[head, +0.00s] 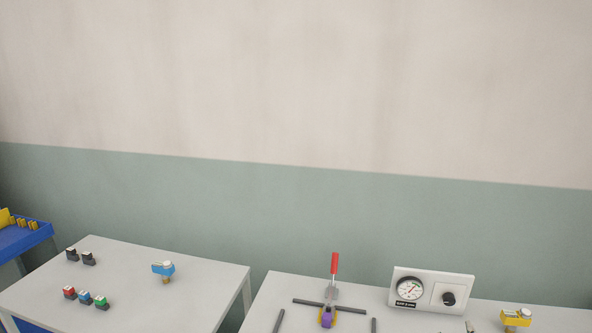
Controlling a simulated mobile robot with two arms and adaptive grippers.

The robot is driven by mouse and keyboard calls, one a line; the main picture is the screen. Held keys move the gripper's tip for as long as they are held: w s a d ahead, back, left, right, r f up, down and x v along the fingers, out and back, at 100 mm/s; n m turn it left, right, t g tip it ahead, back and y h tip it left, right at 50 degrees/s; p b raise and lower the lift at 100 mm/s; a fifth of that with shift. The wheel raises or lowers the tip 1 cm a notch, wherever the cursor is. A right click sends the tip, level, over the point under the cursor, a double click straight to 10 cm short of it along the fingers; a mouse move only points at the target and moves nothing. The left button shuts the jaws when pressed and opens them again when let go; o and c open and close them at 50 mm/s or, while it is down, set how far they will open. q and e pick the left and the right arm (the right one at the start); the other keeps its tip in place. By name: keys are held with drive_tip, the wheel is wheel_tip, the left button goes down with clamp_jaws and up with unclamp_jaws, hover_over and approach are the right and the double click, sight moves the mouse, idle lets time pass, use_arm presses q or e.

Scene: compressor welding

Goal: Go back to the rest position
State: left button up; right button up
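Neither of my grippers shows in the head view, so I cannot see where they are or whether they hold anything. A toggle clamp with an upright red handle (334,263) stands on the right table (285,290). A purple part with some yellow beside it (327,318) sits at the clamp's base, near the bottom edge. I cannot tell if the clamp presses on it. A blue-topped fitting (163,269) stands on the left table (125,255).
Several small coloured blocks (86,298) and two dark ones (80,257) lie on the left table. A white gauge panel (433,287) and a yellow fitting (516,318) stand on the right table. A blue bin (28,239) is far left. A gap separates the tables.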

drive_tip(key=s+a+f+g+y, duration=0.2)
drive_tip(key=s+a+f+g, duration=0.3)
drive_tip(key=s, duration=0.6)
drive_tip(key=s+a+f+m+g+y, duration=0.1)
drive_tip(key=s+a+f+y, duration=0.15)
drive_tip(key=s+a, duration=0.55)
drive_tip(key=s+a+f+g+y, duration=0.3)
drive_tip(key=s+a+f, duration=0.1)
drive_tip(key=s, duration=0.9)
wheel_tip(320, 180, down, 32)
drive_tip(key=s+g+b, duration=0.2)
drive_tip(key=b, duration=0.4)
use_arm(q)
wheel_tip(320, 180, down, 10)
drive_tip(key=b, duration=0.4)
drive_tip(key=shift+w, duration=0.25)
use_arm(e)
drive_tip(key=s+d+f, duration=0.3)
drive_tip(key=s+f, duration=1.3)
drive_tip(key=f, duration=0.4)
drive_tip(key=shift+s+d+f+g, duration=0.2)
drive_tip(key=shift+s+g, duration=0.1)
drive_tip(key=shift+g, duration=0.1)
